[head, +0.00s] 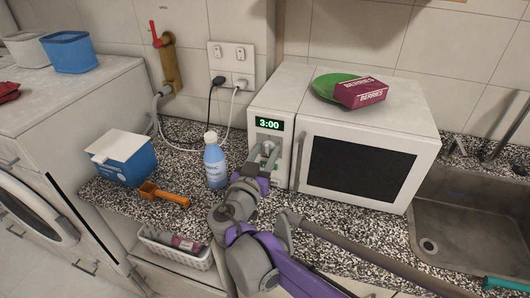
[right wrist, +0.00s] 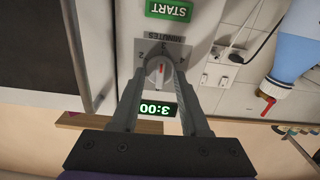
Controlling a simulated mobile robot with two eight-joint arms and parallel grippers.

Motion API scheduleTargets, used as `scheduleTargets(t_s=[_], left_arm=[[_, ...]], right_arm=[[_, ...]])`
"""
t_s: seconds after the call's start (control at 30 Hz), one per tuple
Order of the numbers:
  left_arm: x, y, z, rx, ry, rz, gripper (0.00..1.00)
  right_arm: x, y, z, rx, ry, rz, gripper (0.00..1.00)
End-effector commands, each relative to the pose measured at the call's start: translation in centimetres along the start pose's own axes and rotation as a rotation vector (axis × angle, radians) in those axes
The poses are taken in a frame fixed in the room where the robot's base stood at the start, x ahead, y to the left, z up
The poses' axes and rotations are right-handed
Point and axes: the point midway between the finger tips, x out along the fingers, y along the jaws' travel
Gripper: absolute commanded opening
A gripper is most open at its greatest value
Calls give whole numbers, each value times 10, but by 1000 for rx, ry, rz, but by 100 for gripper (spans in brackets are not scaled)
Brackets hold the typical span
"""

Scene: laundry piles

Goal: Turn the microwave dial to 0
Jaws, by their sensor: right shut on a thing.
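The white microwave (head: 290,95) stands on the speckled counter, its door closed and its green display (head: 269,124) reading 3:00. The dial (right wrist: 161,75) sits on the panel beside the door, below the display in the head view. In the right wrist view, which is turned upside down, its red mark lies toward the 3 on the minutes scale (right wrist: 160,45). My right gripper (head: 266,153) is shut on the dial, one finger on each side; the fingers also show in the right wrist view (right wrist: 160,62). My left gripper is not in view.
A blue bottle (head: 215,163) stands close left of my right gripper. A blue and white box (head: 122,158) and an orange scoop (head: 164,194) are farther left. A berries box (head: 361,92) and green plate (head: 326,85) lie on the microwave. A sink (head: 470,205) is at right.

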Motion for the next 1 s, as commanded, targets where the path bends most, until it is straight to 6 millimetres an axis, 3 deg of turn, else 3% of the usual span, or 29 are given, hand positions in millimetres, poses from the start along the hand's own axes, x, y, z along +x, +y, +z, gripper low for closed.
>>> scheduleTargets(t_s=[0.27,1.0], left_arm=[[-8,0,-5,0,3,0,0],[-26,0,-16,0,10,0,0]], right_arm=[[0,-1,-1,-163,0,0,0],[0,-3,1,-860,-1,0,0]])
